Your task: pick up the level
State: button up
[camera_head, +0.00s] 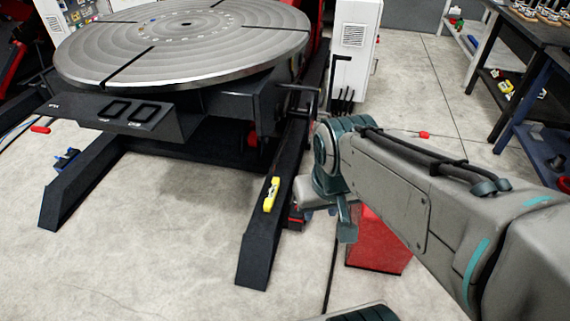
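The level (271,194) is a small yellow bar with pale vials. It lies lengthwise on top of the dark right foot beam of the tilting positioner (262,240). My arm comes in from the right, and its wrist is just right of the beam. My gripper (297,212) appears as a small dark end below the wrist, a short way right of the level and apart from it in the picture. The wrist partly hides it, and its fingers are too small to tell open from shut. The level shows nothing covering it.
The positioner's round grooved table (185,45) overhangs behind the beam. A red box (378,245) stands on the floor under my arm. A white cabinet (354,40) is behind, and workbenches (520,60) are at right. The concrete floor left of the beam is largely clear.

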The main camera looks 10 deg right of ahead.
aim_at(268, 205)
jog(key=i, duration=1)
jog(key=u, duration=1.35)
jog(key=k, duration=1)
jog(key=z, duration=0.95)
jog(key=i, duration=1)
jog(key=z, duration=0.05)
